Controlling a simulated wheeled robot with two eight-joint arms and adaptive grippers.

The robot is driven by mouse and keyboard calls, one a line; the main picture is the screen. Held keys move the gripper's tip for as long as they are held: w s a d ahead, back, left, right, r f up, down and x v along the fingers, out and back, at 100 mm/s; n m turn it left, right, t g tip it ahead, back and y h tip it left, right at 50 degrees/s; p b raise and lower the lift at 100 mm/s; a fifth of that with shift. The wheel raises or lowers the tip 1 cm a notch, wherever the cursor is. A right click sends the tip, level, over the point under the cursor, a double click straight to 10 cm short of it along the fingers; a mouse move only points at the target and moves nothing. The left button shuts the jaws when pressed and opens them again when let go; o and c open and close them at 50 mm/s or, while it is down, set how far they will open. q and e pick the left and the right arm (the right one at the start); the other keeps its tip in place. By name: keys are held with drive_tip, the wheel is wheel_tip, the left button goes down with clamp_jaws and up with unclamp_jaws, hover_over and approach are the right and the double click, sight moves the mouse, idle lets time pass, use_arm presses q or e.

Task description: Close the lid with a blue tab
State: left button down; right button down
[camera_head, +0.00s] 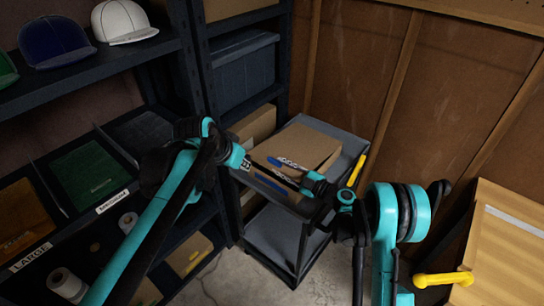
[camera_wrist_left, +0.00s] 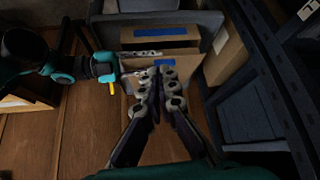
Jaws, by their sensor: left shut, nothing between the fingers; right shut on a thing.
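A brown cardboard box (camera_head: 308,143) stands on the top tray of a grey cart. Blue marks show at its near edge, one of them a blue tab (camera_wrist_left: 165,62) in the left wrist view. My left gripper (camera_wrist_left: 157,70) is shut and empty, its fingertips in front of the box close to the tab. My right gripper (camera_wrist_left: 158,53) reaches in from the left of that view and is shut at the box's upper edge. In the head view both grippers meet at the near side of the box. The fingers partly hide the lid, and I cannot tell its angle.
The grey cart (camera_head: 350,150) has a lower shelf (camera_head: 275,240) and stands against a wooden wall. Dark shelving with caps, bins and a blue-grey tote (camera_head: 245,75) is at the left. A wooden panel with a yellow handle (camera_head: 443,279) is at the right. Some floor is clear.

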use_arm(q)
drive_tip(key=w+d+m+h, duration=0.2)
drive_tip(key=w+d+m, duration=0.1)
drive_tip(key=w, duration=0.9)
hover_over(274, 163)
wheel_tip(274, 163, down, 8)
drive_tip(key=shift+a+r, duration=0.15)
drive_tip(key=shift+r, duration=0.05)
drive_tip(key=shift+s+a+f, duration=0.1)
drive_tip(key=shift+s+f, duration=0.05)
drive_tip(key=shift+f, duration=0.45)
drive_tip(key=shift+s+a+f, duration=0.1)
drive_tip(key=shift+f, duration=0.5)
drive_tip(key=shift+s+f, duration=0.1)
drive_tip(key=shift+f, duration=0.6)
drive_tip(key=shift+f, duration=0.1)
